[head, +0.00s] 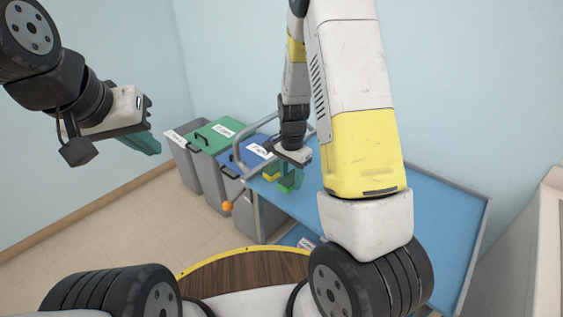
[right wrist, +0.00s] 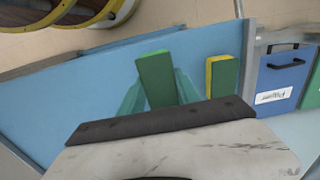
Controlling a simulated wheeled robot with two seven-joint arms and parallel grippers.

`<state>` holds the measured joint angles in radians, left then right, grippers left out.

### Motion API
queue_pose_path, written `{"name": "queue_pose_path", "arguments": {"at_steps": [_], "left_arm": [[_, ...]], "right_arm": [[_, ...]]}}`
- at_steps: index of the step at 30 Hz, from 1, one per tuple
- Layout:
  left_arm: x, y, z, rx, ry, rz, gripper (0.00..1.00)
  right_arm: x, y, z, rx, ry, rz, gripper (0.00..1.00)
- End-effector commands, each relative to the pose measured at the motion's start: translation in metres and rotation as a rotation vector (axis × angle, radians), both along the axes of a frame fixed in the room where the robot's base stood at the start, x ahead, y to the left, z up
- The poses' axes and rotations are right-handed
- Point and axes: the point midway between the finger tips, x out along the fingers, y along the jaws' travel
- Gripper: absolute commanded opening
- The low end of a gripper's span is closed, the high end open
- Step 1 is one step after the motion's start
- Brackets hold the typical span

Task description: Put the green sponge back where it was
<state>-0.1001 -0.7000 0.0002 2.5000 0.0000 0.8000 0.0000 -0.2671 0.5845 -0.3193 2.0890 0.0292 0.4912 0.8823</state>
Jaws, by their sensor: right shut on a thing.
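A green sponge (right wrist: 155,80) stands between the teal fingers of my right gripper (right wrist: 160,92) in the right wrist view. My right gripper (head: 290,172) is shut on the sponge, which also shows as a small green block (head: 287,184) in the head view. It is over the left end of the blue table (head: 445,215); I cannot tell whether it touches the top. My left gripper (head: 142,143) is at the upper left, away from the table. Its teal fingers show edge-on, so their opening is unclear.
A yellow-and-green sponge (right wrist: 223,77) lies beside the held one, near the table's end; it shows in the head view (head: 271,174). Beyond that end stand a blue bin (head: 247,153), a green-lidded bin (head: 211,136) and a grey bin (head: 180,140). A metal rail (head: 243,146) edges the table.

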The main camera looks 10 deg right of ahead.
Motion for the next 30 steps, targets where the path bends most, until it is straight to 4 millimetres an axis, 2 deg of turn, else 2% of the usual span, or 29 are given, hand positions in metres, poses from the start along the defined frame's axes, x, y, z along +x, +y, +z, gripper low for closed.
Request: {"name": "queue_pose_path", "arguments": {"at_steps": [3, 13, 19, 30], "left_arm": [[0.0, 0.0, 0.0, 0.0, 0.0, 0.0, 0.0], [0.0, 0.0, 0.0, 0.0, 0.0, 0.0, 0.0], [0.0, 0.0, 0.0, 0.0, 0.0, 0.0, 0.0], [0.0, 0.0, 0.0, 0.0, 0.0, 0.0, 0.0]], "right_arm": [[0.026, -0.005, -0.003, 0.0, -0.001, 0.0, 0.01], [0.053, -0.009, -0.006, 0.0, 0.001, 0.001, 0.01], [0.051, -0.009, -0.038, 0.0, 0.004, 0.0, 0.01], [0.051, -0.009, -0.043, 0.0, 0.0, 0.001, 0.01]]}}
